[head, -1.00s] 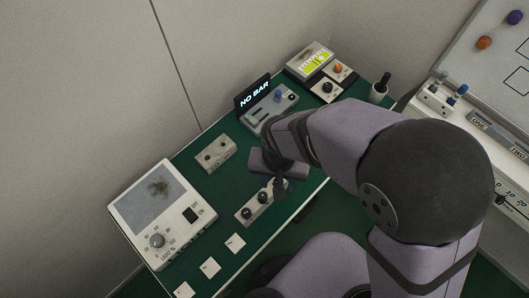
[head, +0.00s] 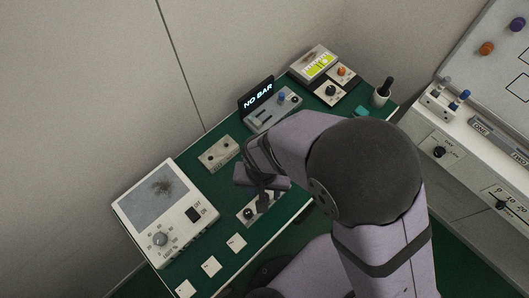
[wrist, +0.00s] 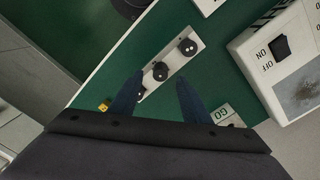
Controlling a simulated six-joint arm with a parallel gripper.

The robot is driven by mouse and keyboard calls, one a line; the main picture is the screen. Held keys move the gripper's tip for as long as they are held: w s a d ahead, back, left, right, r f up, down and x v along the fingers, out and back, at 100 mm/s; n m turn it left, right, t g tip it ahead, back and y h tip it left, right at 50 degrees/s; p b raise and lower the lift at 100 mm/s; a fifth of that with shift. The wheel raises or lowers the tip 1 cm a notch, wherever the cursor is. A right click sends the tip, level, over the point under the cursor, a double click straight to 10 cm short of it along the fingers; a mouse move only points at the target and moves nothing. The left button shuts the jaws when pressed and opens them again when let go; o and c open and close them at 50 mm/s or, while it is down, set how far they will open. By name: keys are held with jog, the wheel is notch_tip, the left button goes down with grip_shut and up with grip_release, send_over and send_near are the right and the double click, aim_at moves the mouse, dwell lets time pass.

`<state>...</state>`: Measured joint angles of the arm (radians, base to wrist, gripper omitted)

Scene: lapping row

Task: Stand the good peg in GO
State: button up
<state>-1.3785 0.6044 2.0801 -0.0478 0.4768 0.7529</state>
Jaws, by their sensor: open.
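A pale peg rack (wrist: 174,52) lies on the green bench near its front edge; it also shows in the head view (head: 243,218). In the wrist view two black round-topped pegs stand in it, a middle one (wrist: 160,71) and an end one (wrist: 187,46). A dark shape at the rack's near end is partly hidden by a finger. I cannot tell which peg is the good one. My gripper (wrist: 161,79) is open above the rack, with the middle peg showing between its fingertips. A pale block marked GO (wrist: 229,115) is partly hidden; a two-hole block (head: 218,154) stands behind the rack.
A NO BAR display unit (head: 273,113) and a dark-handled pot (head: 381,97) stand farther right.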

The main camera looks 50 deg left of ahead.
jog(key=shift+f+p, duration=0.85)
jog(key=shift+f, duration=1.5)
jog(key=shift+c, duration=0.6)
grip_shut()
